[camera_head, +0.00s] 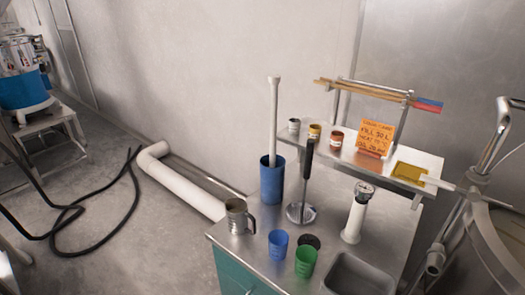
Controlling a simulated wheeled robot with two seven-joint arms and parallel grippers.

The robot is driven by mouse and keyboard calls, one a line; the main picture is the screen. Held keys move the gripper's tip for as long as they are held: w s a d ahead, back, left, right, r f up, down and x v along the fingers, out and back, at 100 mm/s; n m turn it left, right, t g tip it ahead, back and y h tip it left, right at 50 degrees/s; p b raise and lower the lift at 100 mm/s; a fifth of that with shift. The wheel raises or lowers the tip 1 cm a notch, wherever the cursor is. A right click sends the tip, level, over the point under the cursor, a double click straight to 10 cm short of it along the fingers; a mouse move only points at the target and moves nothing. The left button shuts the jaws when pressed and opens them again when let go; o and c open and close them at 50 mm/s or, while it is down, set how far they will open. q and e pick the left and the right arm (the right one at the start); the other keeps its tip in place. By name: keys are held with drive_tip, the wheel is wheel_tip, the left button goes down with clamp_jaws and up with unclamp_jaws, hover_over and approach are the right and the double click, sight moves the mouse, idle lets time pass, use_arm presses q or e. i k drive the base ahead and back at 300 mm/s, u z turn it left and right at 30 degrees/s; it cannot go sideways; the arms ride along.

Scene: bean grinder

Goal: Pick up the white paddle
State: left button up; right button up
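A tall white shaft (273,112), which looks like the white paddle, stands nearly upright in a blue cylindrical container (271,183) on the steel counter. Its narrow top end sticks up well above the container, and its lower end is hidden inside. Neither of my grippers shows in the head view, so nothing is seen touching the shaft.
Around the container on the counter (232,241) stand a metal jug (237,217), a black-handled tool (308,160), a white cylinder with a gauge (355,215), a blue cup (278,244) and a green cup (305,262). A raised shelf (358,164) holds small jars and an orange sign (376,137).

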sight(275, 80)
drive_tip(key=u, duration=1.7)
drive_tip(key=i, duration=0.8)
